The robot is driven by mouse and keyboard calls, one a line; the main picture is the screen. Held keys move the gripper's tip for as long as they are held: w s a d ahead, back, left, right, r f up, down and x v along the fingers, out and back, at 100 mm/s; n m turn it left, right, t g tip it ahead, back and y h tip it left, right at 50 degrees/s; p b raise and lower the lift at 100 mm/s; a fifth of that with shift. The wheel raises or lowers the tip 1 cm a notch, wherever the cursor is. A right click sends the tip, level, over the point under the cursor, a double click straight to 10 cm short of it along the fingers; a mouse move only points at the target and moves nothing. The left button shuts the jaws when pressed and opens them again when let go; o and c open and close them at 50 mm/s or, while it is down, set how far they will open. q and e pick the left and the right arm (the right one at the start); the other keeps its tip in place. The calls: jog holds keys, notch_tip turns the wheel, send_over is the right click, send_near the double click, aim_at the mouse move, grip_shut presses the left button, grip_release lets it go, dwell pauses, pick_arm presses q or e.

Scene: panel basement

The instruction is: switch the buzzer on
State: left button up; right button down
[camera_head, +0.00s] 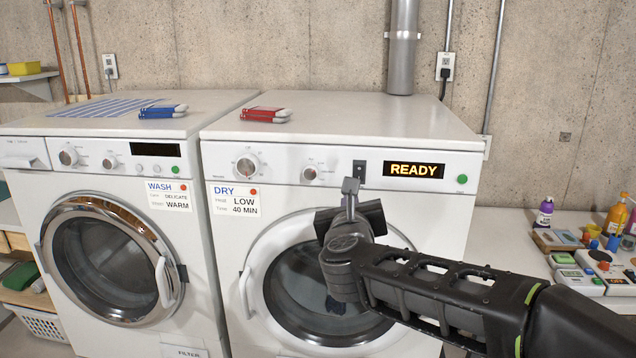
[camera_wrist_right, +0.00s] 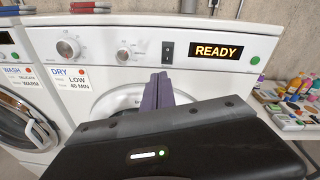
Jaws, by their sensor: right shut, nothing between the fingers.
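A dark rocker switch (camera_head: 359,168) sits on the dryer's (camera_head: 335,118) white control panel, between a small knob and the lit READY display (camera_head: 413,170). The switch also shows in the wrist view (camera_wrist_right: 167,52); no buzzer label can be read, and which way the rocker is tilted is too small to tell. My right gripper (camera_head: 350,185) is shut and empty. Its fingertips are just below and slightly left of the switch, in front of the panel; the wrist view (camera_wrist_right: 158,82) shows a small gap below the switch. My left gripper is not in view.
A green button (camera_head: 462,179) is right of the display. Two dryer knobs (camera_head: 247,165) are on the left. The dryer's round door (camera_head: 318,290) is behind my right arm. A washer (camera_head: 100,220) stands at left. A table (camera_head: 515,235) with bottles and boxes is at right.

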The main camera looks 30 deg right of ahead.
jog(key=m, duration=0.2)
jog(key=d+m, duration=0.1)
jog(key=shift+s+f+m+g, duration=0.25)
jog(key=shift+m+g, duration=0.05)
jog(key=shift+d, duration=0.15)
jog(key=p, duration=0.5)
send_near(359, 173)
jog(key=f+x, duration=0.2)
jog(key=x, duration=0.5)
jog(key=shift+s+r, duration=0.15)
jog(key=shift+r, duration=0.1)
